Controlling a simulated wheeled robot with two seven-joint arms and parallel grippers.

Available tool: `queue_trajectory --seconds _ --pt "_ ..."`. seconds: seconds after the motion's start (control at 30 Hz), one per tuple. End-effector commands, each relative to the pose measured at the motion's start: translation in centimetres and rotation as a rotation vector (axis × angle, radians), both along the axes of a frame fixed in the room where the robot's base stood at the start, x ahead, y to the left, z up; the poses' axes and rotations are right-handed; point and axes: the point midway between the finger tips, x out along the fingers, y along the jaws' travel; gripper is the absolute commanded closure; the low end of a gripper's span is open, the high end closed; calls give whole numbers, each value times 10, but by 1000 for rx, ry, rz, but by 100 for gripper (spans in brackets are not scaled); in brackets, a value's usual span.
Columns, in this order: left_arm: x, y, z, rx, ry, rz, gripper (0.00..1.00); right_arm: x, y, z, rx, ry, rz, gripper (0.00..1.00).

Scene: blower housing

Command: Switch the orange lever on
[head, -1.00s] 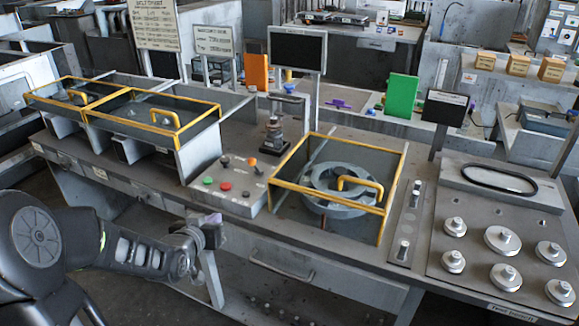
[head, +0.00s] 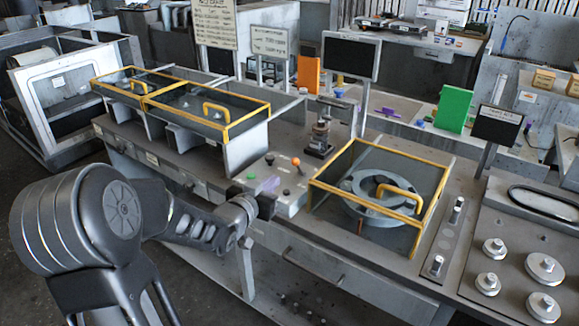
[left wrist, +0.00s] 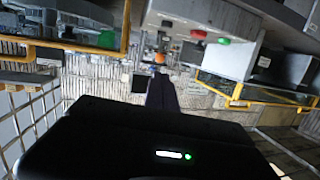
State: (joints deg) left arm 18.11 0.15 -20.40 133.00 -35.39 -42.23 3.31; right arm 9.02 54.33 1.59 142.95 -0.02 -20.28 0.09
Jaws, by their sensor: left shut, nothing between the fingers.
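The orange lever (head: 296,162) stands on the grey control panel (head: 291,209) at the middle of the bench. It also shows as a small orange knob (left wrist: 159,57) in the left wrist view, just beyond my fingers. A green button (head: 250,176) sits on the panel's left; it also shows in the left wrist view (left wrist: 223,41), near a red button (left wrist: 198,34). My left gripper (head: 271,184) is shut and empty, at the panel's front edge, short of the lever. In the head view it hides part of the panel. My right gripper is not in view.
A yellow-framed cover (head: 372,233) over a round housing lies right of the panel. A longer yellow-framed cover (head: 228,129) is at the left. A dark stacked fixture (head: 320,137) stands behind the lever. A monitor (head: 350,57) rises behind.

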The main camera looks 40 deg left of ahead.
Motion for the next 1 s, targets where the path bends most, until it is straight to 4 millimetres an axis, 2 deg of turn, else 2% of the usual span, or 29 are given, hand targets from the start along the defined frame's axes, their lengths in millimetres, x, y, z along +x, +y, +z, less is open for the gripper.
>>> queue_trajectory --seconds 0.3,0.5,0.7,1.0 --pt "61 13 -11 -1 3 -2 100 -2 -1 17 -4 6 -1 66" --pt "93 20 -17 0 2 -1 100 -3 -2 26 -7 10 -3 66" --pt "108 24 -21 -1 1 0 100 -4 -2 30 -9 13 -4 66" --pt "110 24 -22 -1 0 0 100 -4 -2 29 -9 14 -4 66"
